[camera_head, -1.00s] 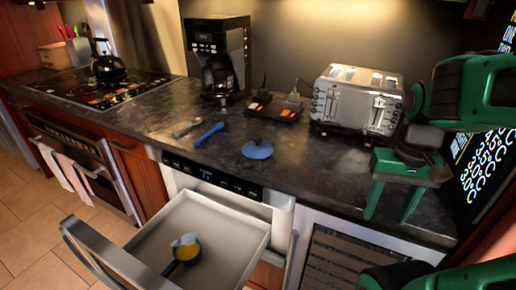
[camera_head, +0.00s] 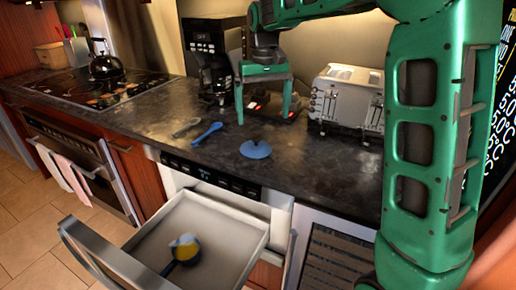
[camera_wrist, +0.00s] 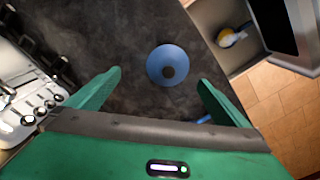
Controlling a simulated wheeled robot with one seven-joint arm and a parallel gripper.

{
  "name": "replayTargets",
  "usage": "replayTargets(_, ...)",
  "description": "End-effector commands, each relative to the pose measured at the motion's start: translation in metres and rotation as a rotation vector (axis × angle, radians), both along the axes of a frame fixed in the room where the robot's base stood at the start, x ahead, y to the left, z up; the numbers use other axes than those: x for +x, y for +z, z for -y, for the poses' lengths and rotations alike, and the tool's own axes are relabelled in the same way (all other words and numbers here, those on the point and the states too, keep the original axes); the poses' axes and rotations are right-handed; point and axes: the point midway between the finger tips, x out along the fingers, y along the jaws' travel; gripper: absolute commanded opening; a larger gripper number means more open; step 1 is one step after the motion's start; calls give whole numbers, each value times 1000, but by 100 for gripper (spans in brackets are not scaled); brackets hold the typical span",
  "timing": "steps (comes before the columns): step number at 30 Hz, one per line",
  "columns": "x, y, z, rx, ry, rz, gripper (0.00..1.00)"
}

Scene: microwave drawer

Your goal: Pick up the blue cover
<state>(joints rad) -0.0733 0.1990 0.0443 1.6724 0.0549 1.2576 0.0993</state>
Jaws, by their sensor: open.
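The blue cover (camera_head: 256,149) is a round, shallow lid with a small knob, lying on the dark countertop above the microwave drawer. In the wrist view the blue cover (camera_wrist: 168,65) lies just beyond the fingertips, between their lines, with its dark knob at the centre. My gripper (camera_head: 263,112) is above the counter, pointing down, with its green fingers spread. In the wrist view my gripper (camera_wrist: 160,80) is open and empty, and nothing touches the cover.
The silver toaster (camera_head: 345,98) stands to the right and the coffee maker (camera_head: 208,60) behind left. A blue spoon (camera_head: 207,132) and a grey utensil (camera_head: 185,128) lie left of the cover. The open drawer (camera_head: 245,232) holds a yellow-and-white item (camera_head: 185,249). The stove (camera_head: 90,88) is far left.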

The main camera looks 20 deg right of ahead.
Motion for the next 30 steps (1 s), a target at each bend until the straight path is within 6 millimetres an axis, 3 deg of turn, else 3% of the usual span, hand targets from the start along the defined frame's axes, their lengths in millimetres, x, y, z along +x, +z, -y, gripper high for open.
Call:
replayTargets(5,14,-6,-15,6,26,-2,100)
replayTargets(12,14,-41,-15,6,26,-4,100)
replayTargets(22,13,-66,-15,7,24,-2,100)
replayTargets(30,12,-101,-17,6,23,-2,100)
